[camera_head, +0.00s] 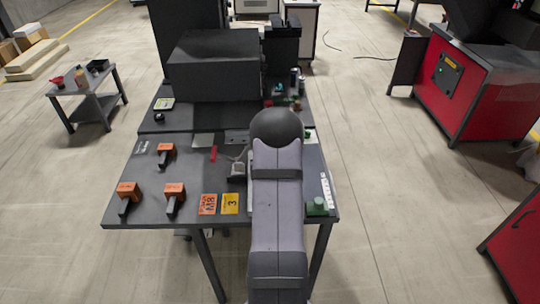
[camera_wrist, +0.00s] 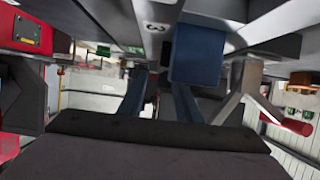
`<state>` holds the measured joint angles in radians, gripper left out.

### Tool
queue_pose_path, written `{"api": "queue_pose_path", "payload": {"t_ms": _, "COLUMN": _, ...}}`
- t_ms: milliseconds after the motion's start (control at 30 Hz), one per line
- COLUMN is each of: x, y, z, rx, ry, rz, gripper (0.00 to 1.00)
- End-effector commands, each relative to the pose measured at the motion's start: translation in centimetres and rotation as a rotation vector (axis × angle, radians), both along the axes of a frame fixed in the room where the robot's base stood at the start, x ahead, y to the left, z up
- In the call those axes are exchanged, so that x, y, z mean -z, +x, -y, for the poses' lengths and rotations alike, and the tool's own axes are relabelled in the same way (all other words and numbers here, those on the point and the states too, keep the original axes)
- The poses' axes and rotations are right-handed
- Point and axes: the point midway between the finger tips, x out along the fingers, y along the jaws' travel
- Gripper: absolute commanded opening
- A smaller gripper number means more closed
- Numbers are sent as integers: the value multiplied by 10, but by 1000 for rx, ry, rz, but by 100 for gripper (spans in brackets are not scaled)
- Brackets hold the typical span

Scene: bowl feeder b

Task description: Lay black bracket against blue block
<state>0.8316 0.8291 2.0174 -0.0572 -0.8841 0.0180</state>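The blue block (camera_wrist: 197,55) shows at the upper middle of the wrist view, just beyond my fingertips and a little right of the gap between them. My gripper (camera_wrist: 158,90) has its two dark fingers apart, with only background visible between them. In the head view my own arm hides the gripper and the blue block. A dark angled piece (camera_head: 237,170) lies on the table just left of my arm in the head view. I cannot tell whether it is the black bracket.
A red handle (camera_head: 213,154) is near the middle. A large dark box (camera_head: 212,65) stands behind. A green item (camera_head: 317,206) is at front right.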

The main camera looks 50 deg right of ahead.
Motion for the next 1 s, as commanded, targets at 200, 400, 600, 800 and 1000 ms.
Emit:
{"api": "queue_pose_path", "payload": {"t_ms": 200, "x": 9, "y": 17, "z": 17, "rx": 0, "ry": 1, "rz": -1, "gripper": 31}}
{"api": "queue_pose_path", "payload": {"t_ms": 400, "x": 16, "y": 29, "z": 28, "rx": 0, "ry": 1, "rz": -1, "gripper": 31}}
{"api": "queue_pose_path", "payload": {"t_ms": 600, "x": 20, "y": 34, "z": 34, "rx": 0, "ry": 1, "rz": -1, "gripper": 31}}
{"api": "queue_pose_path", "payload": {"t_ms": 800, "x": 21, "y": 35, "z": 34, "rx": 0, "ry": 1, "rz": -1, "gripper": 31}}
{"api": "queue_pose_path", "payload": {"t_ms": 1000, "x": 20, "y": 35, "z": 34, "rx": 0, "ry": 1, "rz": -1, "gripper": 14}}
